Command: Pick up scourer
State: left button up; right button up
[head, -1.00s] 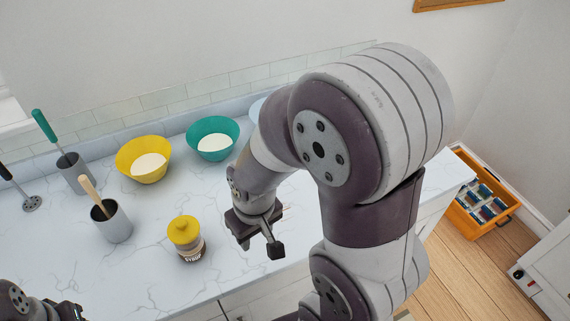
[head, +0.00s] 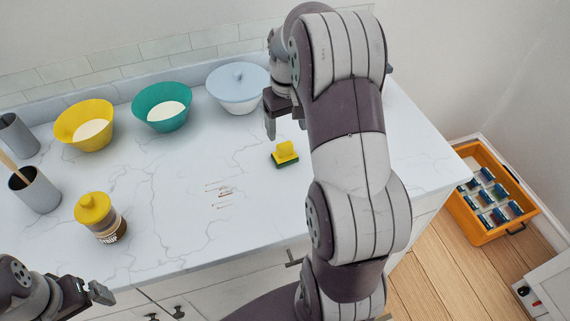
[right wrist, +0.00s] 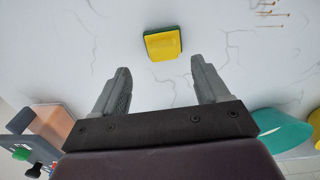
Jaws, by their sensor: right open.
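The scourer (head: 285,153) is a small yellow block with a dark green base, lying on the white marble counter. In the right wrist view the scourer (right wrist: 163,43) lies beyond my fingertips, roughly midway between them. My right gripper (head: 270,115) hangs above the counter behind and to the left of the scourer in the head view. Its two fingers (right wrist: 160,82) are apart with nothing between them. My left gripper (head: 88,294) is at the lower left, away from the scourer; its fingers are too small to judge.
A teal bowl (head: 162,108), a yellow bowl (head: 84,126) and a yellow-capped syrup jar (head: 101,218) stand further left. Brown marks (head: 219,192) lie on the otherwise clear middle counter. An orange crate (head: 480,228) is on the floor at right.

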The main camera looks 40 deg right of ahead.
aim_at(285, 144)
jog(key=f, duration=0.2)
jog(key=shift+w+d+f+p, duration=0.15)
jog(key=shift+d+f+p, duration=0.15)
jog(key=shift+d+p, duration=0.1)
jog(key=f, duration=0.2)
jog(key=a+f+p, duration=0.1)
jog(key=f, duration=0.1)
jog(key=shift+a+f, duration=0.2)
jog(key=shift+f, duration=0.2)
jog(key=shift+d+f, duration=0.15)
pick_arm(q)
jog(key=shift+w+d+r, duration=0.25)
jog(key=shift+r, duration=0.3)
pick_arm(e)
jog(key=c, duration=1)
